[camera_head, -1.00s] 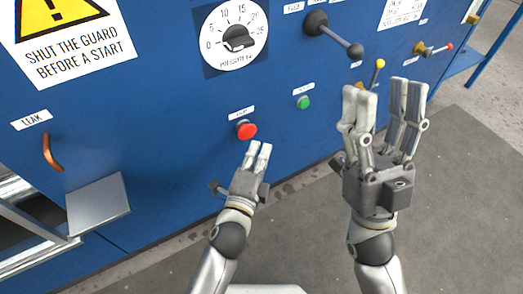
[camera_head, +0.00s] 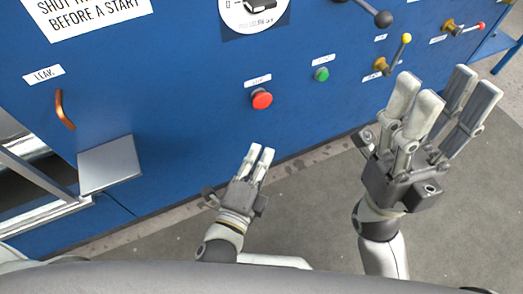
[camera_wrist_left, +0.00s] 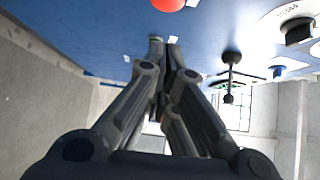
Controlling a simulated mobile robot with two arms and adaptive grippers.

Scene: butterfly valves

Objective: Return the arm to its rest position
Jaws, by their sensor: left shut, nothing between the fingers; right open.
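My left gripper (camera_head: 257,154) is shut and empty in the head view. It is below the red push button (camera_head: 261,99) on the blue panel, with a gap between them. In the left wrist view its fingers (camera_wrist_left: 165,48) are together, and the red button (camera_wrist_left: 168,4) shows at the top edge. My right gripper (camera_head: 444,95) is open and empty, with its fingers pointing up. It is in front of the panel's right part and hides some of it.
A grey plate (camera_head: 109,164) juts out at left. Grey floor (camera_head: 310,215) lies below.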

